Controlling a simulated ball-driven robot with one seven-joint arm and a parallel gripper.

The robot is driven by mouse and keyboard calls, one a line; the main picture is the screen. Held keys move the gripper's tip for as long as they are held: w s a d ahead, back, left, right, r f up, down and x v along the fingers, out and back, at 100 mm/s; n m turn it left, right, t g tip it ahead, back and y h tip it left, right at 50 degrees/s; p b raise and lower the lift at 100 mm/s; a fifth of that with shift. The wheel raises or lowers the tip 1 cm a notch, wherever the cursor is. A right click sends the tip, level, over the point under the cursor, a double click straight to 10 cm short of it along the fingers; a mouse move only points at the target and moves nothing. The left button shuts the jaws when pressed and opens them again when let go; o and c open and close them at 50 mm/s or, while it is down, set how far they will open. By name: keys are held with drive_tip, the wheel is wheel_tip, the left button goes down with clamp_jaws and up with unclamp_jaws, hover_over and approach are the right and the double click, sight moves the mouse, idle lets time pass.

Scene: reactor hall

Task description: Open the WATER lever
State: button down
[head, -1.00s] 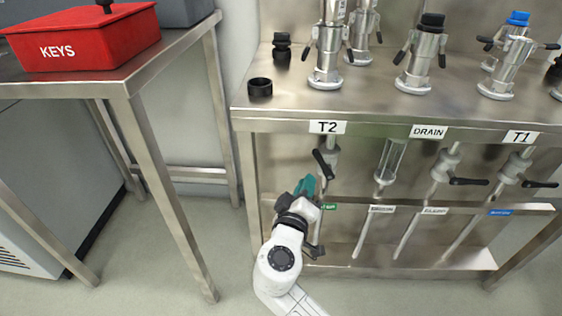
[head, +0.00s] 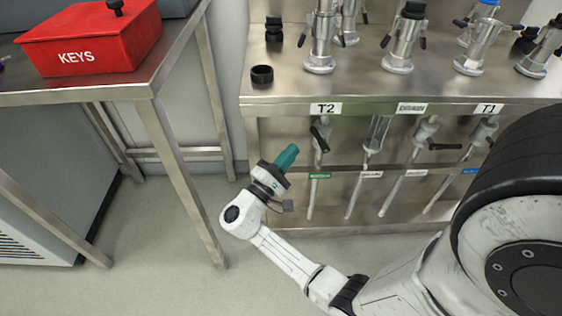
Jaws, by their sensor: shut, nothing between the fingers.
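Valves with black levers hang under the steel bench. The small labels are too blurred to read, so I cannot tell for certain which is WATER. The lever under T2 (head: 319,139) slants steeply down, above a green label (head: 319,175). The lever on a valve further right (head: 445,147) lies about level, above a white label (head: 416,172). The valve under T1 (head: 484,131) stands above a blue label (head: 470,171); my arm is close beside it in the picture. My gripper (head: 287,156), with teal fingers, is shut and empty, left of the T2 lever and apart from it.
The steel bench (head: 290,100) carries several metal fittings and a black ring (head: 262,74). A side table (head: 120,92) at the left holds a red KEYS box (head: 92,40). Open floor (head: 165,225) lies between the table legs and my arm. A rail runs behind the labels.

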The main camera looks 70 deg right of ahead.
sight(317, 131)
drive_tip(key=shift+x, duration=2.55)
drive_tip(key=shift+r, duration=0.15)
drive_tip(key=shift+s+r+m+y, duration=0.15)
drive_tip(key=shift+m+y, duration=0.15)
drive_tip(key=shift+m, duration=0.1)
drive_tip(key=shift+s+d+r+p, duration=0.1)
drive_tip(key=shift+s+r+p, duration=0.1)
drive_tip(key=shift+p, duration=0.2)
drive_tip(key=shift+s+d+r+m+y+p, duration=0.2)
drive_tip(key=shift+s+r+m+y+p, duration=0.15)
drive_tip(key=shift+s+m+y+p, duration=0.25)
drive_tip(key=shift+s+d+r+m+y+p, duration=0.2)
drive_tip(key=shift+s+r+m+y+p, duration=0.2)
drive_tip(key=shift+m+y+p, duration=0.45)
drive_tip(key=shift+s+d+r+m+y+p, duration=0.3)
drive_tip(key=shift+s+m+y+p, duration=0.2)
drive_tip(key=shift+m, duration=0.35)
drive_tip(key=shift+a, duration=0.1)
